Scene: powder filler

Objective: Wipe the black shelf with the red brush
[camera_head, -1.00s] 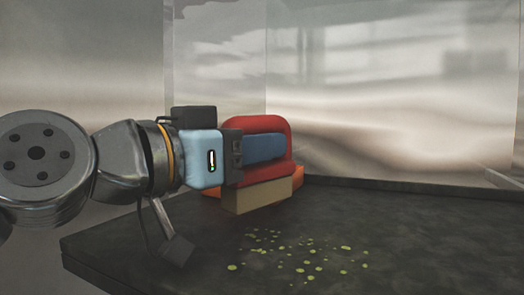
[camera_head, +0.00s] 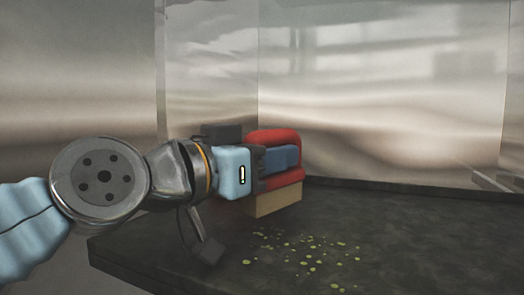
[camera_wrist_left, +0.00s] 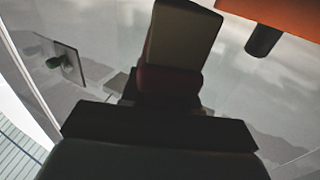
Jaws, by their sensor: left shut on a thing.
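The red brush (camera_head: 275,136) has a red handle and a tan block (camera_head: 278,203) on its lower side. My left gripper (camera_head: 281,159) is shut on the handle, with its blue finger across the red. The left wrist view also shows the tan block (camera_wrist_left: 183,33) and the dim red handle (camera_wrist_left: 168,80). The black shelf (camera_head: 400,225) lies below, with several yellow-green spots (camera_head: 310,259) toward its front. The brush is over the back left of the shelf, behind the spots. I cannot tell whether the block touches the shelf. My right gripper is out of view.
Glossy walls (camera_head: 385,100) rise behind the shelf, with a vertical corner behind the brush. A grey angled piece (camera_head: 203,240) hangs below my left wrist. An orange object (camera_wrist_left: 275,14) shows at the top right of the left wrist view. The right side of the shelf is clear.

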